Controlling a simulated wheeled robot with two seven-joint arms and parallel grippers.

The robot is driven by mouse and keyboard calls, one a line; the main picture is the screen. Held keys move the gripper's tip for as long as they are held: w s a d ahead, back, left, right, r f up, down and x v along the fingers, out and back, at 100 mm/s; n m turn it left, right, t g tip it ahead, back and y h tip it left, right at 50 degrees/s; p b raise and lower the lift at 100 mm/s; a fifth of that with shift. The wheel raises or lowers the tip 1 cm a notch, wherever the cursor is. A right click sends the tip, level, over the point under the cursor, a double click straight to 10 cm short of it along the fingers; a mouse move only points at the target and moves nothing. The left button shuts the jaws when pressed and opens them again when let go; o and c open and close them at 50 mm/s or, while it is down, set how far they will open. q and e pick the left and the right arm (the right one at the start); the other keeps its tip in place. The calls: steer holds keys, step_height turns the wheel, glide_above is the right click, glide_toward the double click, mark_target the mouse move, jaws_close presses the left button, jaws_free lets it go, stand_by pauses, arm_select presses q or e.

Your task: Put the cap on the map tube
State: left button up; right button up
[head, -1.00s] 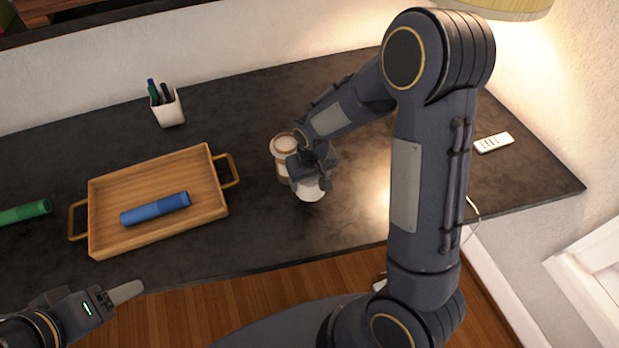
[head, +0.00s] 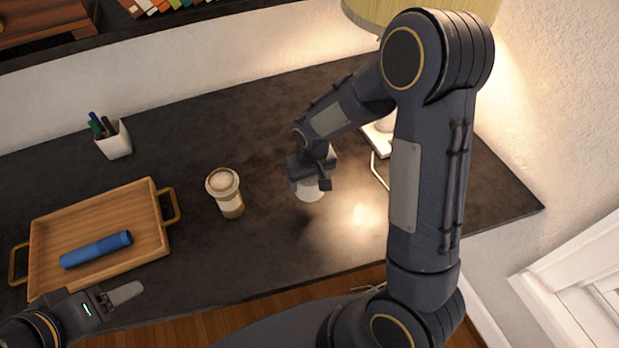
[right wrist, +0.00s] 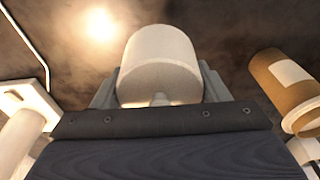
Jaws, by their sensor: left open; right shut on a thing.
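My right gripper (head: 311,182) is shut on a white, rounded, cap-like piece (head: 309,190), held in the air over the dark desktop. In the right wrist view this white piece (right wrist: 160,62) sits between the two fingers. A blue cylinder (head: 96,250) lies in the wooden tray at the left; I cannot tell whether it is the map tube. No other tube is plainly in view.
The wooden tray (head: 150,212) has side handles. A lidded paper cup (head: 231,205) stands between it and my right gripper. A pen holder (head: 115,142) stands behind the tray. A lamp (head: 366,14) stands at the back right. The desktop (head: 265,240) right of the cup is clear.

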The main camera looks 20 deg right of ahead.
steer(key=r+p, duration=0.3)
steer(key=shift+a+r, duration=0.3)
steer(key=shift+r, duration=0.1)
steer(key=shift+d+r, duration=0.15)
steer(key=shift+r+p, duration=0.35)
steer(key=shift+p, duration=0.2)
